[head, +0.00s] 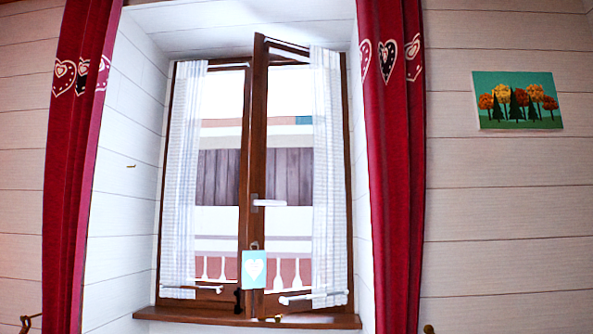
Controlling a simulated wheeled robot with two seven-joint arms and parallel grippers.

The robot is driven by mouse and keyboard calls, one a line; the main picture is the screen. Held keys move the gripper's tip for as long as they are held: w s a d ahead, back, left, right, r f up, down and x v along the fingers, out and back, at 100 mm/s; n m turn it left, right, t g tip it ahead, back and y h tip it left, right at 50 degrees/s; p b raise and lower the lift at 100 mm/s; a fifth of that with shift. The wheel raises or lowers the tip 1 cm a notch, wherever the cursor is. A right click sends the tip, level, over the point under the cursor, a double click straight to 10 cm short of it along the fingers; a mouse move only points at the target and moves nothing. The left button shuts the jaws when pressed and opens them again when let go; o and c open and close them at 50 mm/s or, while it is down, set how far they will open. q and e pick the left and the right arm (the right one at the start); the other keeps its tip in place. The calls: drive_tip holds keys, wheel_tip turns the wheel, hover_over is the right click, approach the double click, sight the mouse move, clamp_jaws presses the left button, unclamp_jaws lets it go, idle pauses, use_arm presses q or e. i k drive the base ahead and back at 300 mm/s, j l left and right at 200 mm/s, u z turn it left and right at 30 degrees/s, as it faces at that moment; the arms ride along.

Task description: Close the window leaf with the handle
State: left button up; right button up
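The window has two brown wooden leaves. The right leaf (258,120) stands ajar, its free left edge swung into the room and its top corner rising above the frame line. Its light handle (268,203) sits at mid-height on that free edge and points right. The left leaf (244,125) appears shut in the frame. A teal plaque with a white heart (254,270) hangs low at the meeting edges. Neither of my grippers shows in this view.
White curtains (328,180) hang on the leaves. Red drapes (392,170) flank the recess on both sides. A brown sill (200,317) runs below. A small tree picture (518,100) hangs on the right wall. The space before the window looks clear.

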sight(266, 303)
drive_tip(key=u, duration=0.45)
drive_tip(key=i+u, duration=0.1)
drive_tip(key=u, duration=0.3)
drive_tip(key=i+u, duration=0.1)
drive_tip(key=u, duration=0.35)
drive_tip(key=l+u, duration=0.1)
drive_tip(key=u, duration=0.75)
drive_tip(key=i+l+u, duration=0.1)
drive_tip(key=u, duration=0.35)
drive_tip(key=l+u, duration=0.85)
drive_tip(key=l+z, duration=0.1)
drive_tip(key=l, duration=0.35)
drive_tip(key=i+l+z, duration=0.1)
drive_tip(key=l, duration=0.4)
drive_tip(key=i+l+z, duration=0.15)
drive_tip(key=l, duration=0.3)
drive_tip(key=l+z, duration=0.15)
drive_tip(key=z, duration=0.3)
drive_tip(key=l+z, duration=0.1)
drive_tip(key=z, duration=0.35)
drive_tip(key=l+z, duration=0.15)
drive_tip(key=z, duration=0.25)
